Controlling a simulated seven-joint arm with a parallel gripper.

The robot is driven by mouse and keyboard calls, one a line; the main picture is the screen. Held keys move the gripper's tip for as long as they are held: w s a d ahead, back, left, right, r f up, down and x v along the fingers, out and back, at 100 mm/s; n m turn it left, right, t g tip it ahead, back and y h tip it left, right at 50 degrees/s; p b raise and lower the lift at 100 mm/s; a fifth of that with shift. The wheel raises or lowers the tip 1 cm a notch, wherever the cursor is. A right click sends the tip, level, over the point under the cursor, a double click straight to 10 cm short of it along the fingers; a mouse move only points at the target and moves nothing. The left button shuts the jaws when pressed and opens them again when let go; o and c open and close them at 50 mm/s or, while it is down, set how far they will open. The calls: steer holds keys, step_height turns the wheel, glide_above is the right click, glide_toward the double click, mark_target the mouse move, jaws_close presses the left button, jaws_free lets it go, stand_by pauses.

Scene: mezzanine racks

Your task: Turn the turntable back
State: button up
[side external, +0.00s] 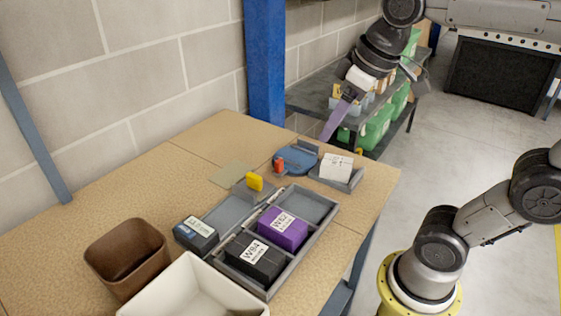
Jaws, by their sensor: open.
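What looks like the turntable (300,160) is a low blue round piece in a grey surround near the far end of the workbench. A small orange-red upright piece (279,163) stands at its left front edge. My gripper (328,134) hangs above and behind it, to the right in the picture, with a long purple finger pointing down. The second finger is hard to make out. The turntable's markings are too small to read.
A grey divided tray (327,218) holds a purple box (283,229) and a black box (255,258). Nearby are a card holder (337,169), a yellow block (254,181), a dark box (196,235), a brown bin (127,258) and a white bin (195,290). A blue post (265,65) rises behind the bench.

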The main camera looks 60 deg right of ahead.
steer(key=w+d+g, duration=0.1)
steer(key=w+d, duration=0.1)
steer(key=w, duration=0.4)
steer(key=m+g, duration=0.1)
steer(key=g, duration=0.3)
glide_above(279, 160)
step_height(279, 160, down, 10)
step_height(279, 160, down, 14)
steer(key=shift+r, duration=0.15)
jaws_close()
steer(key=shift+r, duration=0.1)
stand_by(0.4)
